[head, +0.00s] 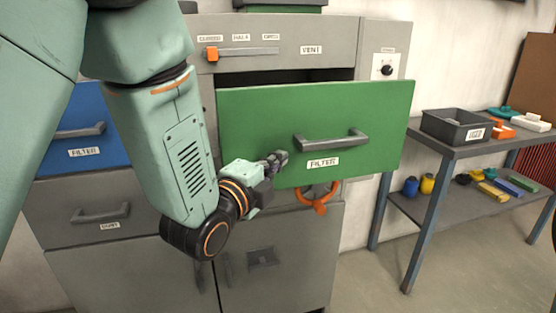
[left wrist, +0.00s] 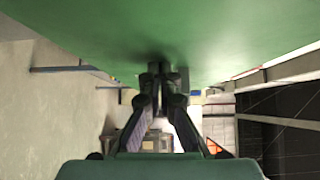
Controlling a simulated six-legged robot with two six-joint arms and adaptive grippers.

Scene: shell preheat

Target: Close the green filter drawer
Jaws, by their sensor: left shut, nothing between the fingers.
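The green filter drawer (head: 370,110) stands pulled out from the grey cabinet, with a dark gap above its front. Its front has a grey bar handle (head: 332,141) and a FILTER label (head: 323,163). My left gripper (head: 281,158) is shut and empty in front of the drawer's left half, left of the handle. In the left wrist view the shut fingertips (left wrist: 160,68) are close to the green front (left wrist: 160,25); I cannot tell if they touch it. My right gripper is not in view.
A blue FILTER drawer (head: 100,110) is at the left. An orange ring-shaped part (head: 319,202) hangs below the green drawer. An orange slider (head: 212,53) and a VENT label are above. At the right, a shelf table (head: 456,152) holds a grey bin (head: 455,126) and coloured items.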

